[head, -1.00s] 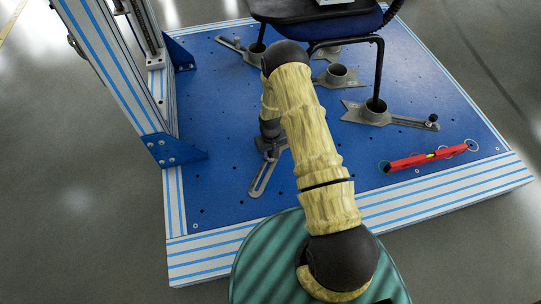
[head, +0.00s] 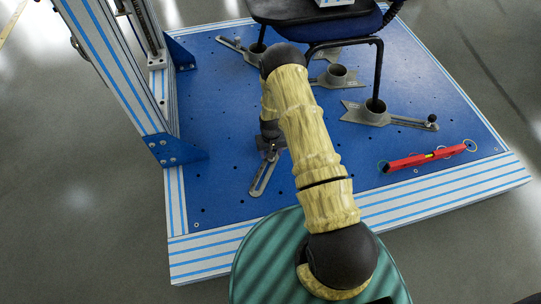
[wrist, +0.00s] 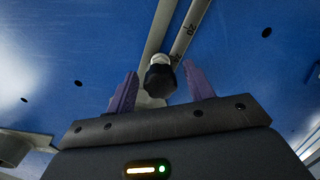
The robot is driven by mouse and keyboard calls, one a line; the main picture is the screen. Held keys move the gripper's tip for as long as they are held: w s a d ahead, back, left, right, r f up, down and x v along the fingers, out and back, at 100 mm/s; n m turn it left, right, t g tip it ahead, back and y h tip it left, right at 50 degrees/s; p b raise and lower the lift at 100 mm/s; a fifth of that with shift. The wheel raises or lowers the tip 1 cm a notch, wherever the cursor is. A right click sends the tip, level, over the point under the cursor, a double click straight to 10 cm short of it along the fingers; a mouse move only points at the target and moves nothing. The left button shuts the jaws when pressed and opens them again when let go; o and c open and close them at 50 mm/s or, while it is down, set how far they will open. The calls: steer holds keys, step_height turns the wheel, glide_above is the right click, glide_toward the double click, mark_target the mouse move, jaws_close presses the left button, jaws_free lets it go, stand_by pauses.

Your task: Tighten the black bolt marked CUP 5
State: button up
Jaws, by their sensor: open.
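A black bolt (wrist: 160,80) with a pale top section shows in the wrist view, between the two purple fingers of my gripper (wrist: 160,90). The fingers stand apart on either side of it, and I cannot tell whether either touches it. The bolt sits at a grey slotted bracket (wrist: 187,28), which also shows in the head view (head: 262,180) on the blue platform. Marks on the bracket are too small to read, so I cannot confirm CUP 5.
The blue platform (head: 225,130) carries other grey cups with slotted arms, such as one at the right (head: 367,113). A chair (head: 325,30) stands on it at the back. A red level (head: 430,157) lies at the right. A striped upright frame (head: 115,80) stands at the left.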

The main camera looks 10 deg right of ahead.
steer(key=n, duration=0.2)
steer(key=shift+n, duration=0.3)
steer(key=n+p, duration=0.1)
steer(key=n, duration=0.1)
steer(key=shift+r+n, duration=0.1)
steer(key=shift+n, duration=0.9)
steer(key=shift+n+p, duration=0.35)
steer(key=shift+n, duration=0.25)
steer(key=n, duration=0.2)
steer(key=shift+n, duration=0.4)
